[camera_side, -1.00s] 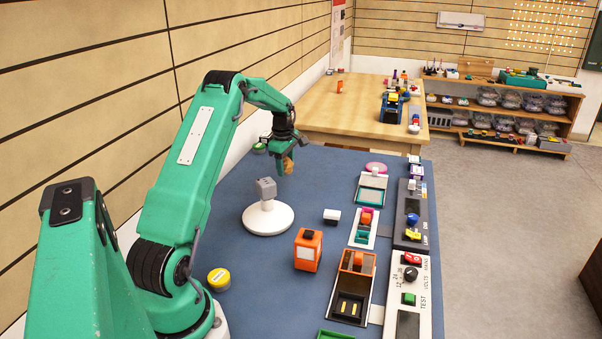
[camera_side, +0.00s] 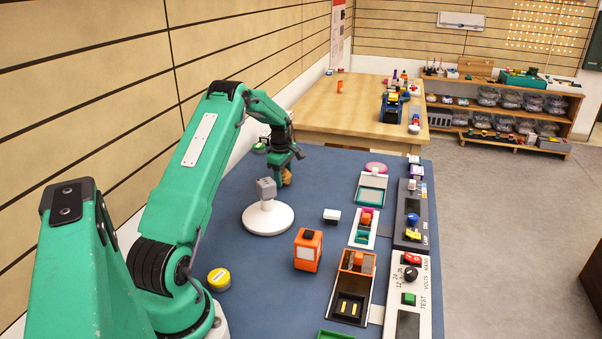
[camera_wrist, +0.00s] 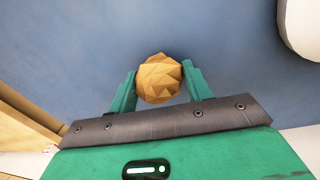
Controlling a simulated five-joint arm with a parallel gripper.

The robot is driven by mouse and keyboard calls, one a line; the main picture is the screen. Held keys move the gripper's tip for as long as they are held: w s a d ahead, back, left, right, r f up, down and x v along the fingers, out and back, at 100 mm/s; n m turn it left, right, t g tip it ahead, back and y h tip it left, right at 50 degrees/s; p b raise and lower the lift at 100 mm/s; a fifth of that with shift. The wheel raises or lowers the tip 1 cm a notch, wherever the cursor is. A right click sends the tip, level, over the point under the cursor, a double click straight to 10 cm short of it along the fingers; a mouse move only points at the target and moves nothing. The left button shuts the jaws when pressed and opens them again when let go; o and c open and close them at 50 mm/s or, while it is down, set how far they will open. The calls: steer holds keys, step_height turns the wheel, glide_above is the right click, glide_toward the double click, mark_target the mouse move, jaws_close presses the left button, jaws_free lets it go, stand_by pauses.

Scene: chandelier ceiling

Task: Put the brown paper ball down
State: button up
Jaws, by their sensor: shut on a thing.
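The brown paper ball (camera_wrist: 159,78) is a faceted, crumpled tan ball between the two green fingers of my gripper (camera_wrist: 158,90) in the wrist view. My gripper is shut on it. In the side view the ball (camera_side: 286,177) shows below my gripper (camera_side: 285,170), low over the far left part of the blue mat (camera_side: 325,180). I cannot tell whether the ball touches the mat.
A white round stand with a grey block (camera_side: 267,218) is just nearer than the ball. An orange box (camera_side: 308,250), a white block (camera_side: 331,215) and several trays and panels line the right side. A yellow disc (camera_side: 219,279) lies near my base. The mat right of the ball is clear.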

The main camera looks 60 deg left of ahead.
steer(key=shift+f, duration=0.15)
steer(key=o, duration=1)
steer(key=shift+c, duration=0.2)
step_height(320, 180, up, 12)
steer(key=s+d, duration=0.1)
steer(key=shift+d, duration=0.1)
stand_by(0.3)
